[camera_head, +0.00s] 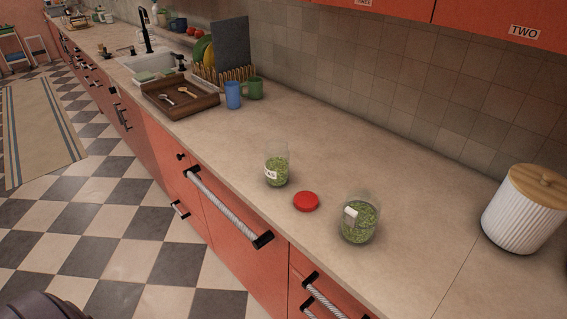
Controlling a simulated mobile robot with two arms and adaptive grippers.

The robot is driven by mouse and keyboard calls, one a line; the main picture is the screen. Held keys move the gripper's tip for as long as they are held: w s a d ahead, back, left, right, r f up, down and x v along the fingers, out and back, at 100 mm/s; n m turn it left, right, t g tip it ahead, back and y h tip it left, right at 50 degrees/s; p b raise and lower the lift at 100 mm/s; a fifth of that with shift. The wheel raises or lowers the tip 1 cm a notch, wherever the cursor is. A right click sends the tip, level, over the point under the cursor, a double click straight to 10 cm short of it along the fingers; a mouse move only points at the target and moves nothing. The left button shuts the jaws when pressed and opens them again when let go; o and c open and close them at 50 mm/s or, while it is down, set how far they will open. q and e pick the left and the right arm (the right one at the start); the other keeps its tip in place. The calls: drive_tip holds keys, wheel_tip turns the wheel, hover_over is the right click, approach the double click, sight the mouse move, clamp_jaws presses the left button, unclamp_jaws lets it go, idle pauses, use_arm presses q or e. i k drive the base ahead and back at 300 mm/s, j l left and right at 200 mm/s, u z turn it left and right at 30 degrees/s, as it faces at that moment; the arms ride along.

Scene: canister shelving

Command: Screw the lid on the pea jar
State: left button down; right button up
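Two open glass jars stand upright on the counter. The left jar (277,169) is partly filled with green bits and has a white label that is too small to read surely. The right jar (360,220) also holds green bits; its white label is turned and unreadable. A round red lid (306,201) lies flat on the counter between the two jars, apart from both. Neither of my grippers shows in the head view.
A white ribbed canister (519,220) with a wooden lid stands at the right. Blue (233,95) and green (255,88) mugs, a wooden tray (181,103) with spoons and a dish rack (237,75) are farther back. The counter (330,130) behind the jars is clear.

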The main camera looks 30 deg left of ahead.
sight(276, 154)
drive_tip(key=i+j+z, duration=0.35)
drive_tip(key=j, duration=1.1)
drive_tip(key=j+z, duration=0.3)
drive_tip(key=j, duration=1.1)
